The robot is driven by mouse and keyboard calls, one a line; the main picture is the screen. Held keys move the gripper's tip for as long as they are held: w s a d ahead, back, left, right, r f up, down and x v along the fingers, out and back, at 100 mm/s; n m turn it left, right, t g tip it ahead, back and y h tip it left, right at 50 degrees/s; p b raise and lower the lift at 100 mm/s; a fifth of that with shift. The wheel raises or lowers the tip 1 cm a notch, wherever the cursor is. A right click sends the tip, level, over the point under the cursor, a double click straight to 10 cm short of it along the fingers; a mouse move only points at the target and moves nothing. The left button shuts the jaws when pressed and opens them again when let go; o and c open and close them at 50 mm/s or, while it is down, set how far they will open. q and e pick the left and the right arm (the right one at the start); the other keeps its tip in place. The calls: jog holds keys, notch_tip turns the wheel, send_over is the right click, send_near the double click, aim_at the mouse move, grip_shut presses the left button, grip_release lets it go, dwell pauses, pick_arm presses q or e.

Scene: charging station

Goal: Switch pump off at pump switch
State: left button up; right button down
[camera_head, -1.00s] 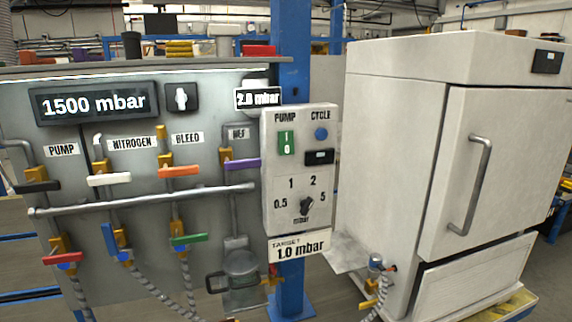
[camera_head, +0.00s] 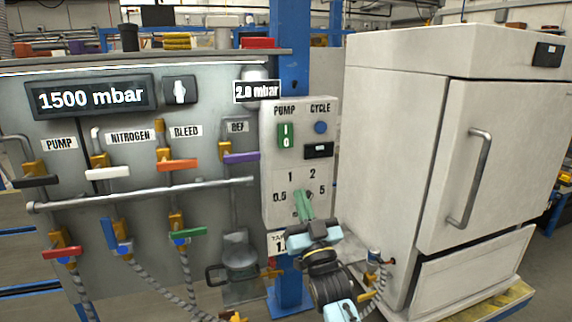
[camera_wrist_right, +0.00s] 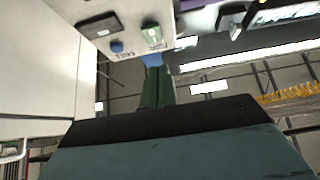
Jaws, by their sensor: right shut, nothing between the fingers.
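The pump switch (camera_head: 285,135) is a green rocker marked I and 0 at the upper left of the white control box (camera_head: 268,190), under the PUMP label. It also shows in the right wrist view (camera_wrist_right: 153,36). My right gripper (camera_head: 304,203) is in front of the box's lower part, below the switch, its green fingers together with nothing between them. It covers the selector knob and part of the target sign. In the right wrist view the fingers (camera_wrist_right: 157,85) point toward the switch, apart from it as far as I can tell. My left gripper is not in view.
A blue round CYCLE button (camera_head: 320,127) and a black display (camera_head: 318,151) are beside the switch. The valve panel (camera_head: 130,235) with coloured handles stands left. A white oven (camera_head: 395,150) stands right. A blue post (camera_head: 292,70) is behind the box.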

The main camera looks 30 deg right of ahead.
jog(key=shift+s+d+r+h, duration=0.1)
jog(key=shift+s+r+h, duration=0.05)
jog(key=shift+r+h, duration=0.2)
jog(key=shift+r, duration=0.1)
jog(key=p, duration=0.2)
send_near(282, 144)
notch_tip(282, 144, up, 4)
jog(key=shift+w+d+f+b, duration=0.1)
jog(key=shift+w+d, duration=0.1)
jog(key=shift+w, duration=0.55)
jog(key=shift+w+d+f+b, duration=0.1)
jog(key=shift+w+d+b, duration=0.05)
jog(key=shift+w, duration=0.6)
jog(key=shift+w+d+f+b, duration=0.1)
jog(key=shift+w+d, duration=0.1)
jog(key=shift+w, duration=0.5)
